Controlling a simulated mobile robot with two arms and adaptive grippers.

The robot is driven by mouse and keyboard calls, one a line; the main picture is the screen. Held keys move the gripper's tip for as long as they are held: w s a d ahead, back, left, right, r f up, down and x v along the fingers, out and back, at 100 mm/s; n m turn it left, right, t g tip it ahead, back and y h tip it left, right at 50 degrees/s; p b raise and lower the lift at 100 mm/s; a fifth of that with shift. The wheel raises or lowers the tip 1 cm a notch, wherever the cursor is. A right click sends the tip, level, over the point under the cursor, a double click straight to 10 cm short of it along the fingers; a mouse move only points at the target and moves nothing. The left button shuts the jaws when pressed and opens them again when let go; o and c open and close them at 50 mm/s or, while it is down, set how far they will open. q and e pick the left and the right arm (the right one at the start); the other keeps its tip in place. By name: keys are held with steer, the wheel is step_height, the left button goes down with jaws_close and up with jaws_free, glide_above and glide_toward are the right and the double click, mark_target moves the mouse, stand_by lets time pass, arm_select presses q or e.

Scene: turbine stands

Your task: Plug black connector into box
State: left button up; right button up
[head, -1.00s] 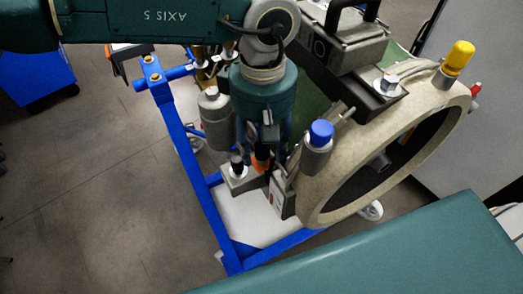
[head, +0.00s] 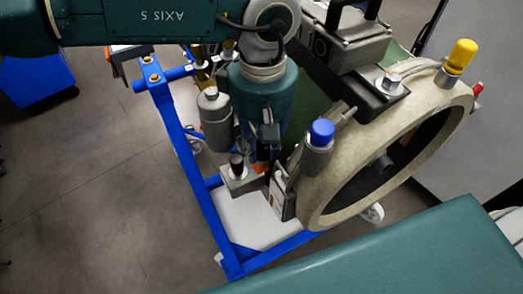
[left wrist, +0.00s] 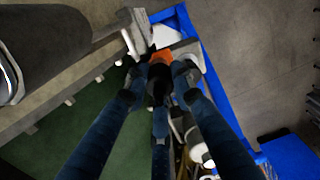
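My left gripper (head: 262,150) hangs down from the left arm at the middle of the turbine stand. In the left wrist view its blue, dark-tipped fingers (left wrist: 160,85) close around a black connector (left wrist: 157,88) with an orange end (left wrist: 160,57). In the head view the connector is mostly hidden by the gripper; a bit of orange (head: 262,166) shows. Just below right is a small grey-white box (head: 282,197) with an orange mark, beside the ring. Whether the connector touches the box cannot be seen. My right gripper is not in view.
A blue frame (head: 190,170) carries a large beige ring (head: 318,195) with a blue cap (head: 322,131) and a yellow cap (head: 461,55). A grey cylinder (head: 215,120) and a black-capped grey block (head: 240,183) stand close left of the gripper. Open floor (head: 90,200) lies left.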

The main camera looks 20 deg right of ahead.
arm_select(q)
jaws_close()
steer(key=shift+r+p, duration=0.35)
steer(key=shift+r, duration=0.3)
steer(key=shift+r+p, duration=0.8)
steer(key=shift+r, duration=0.65)
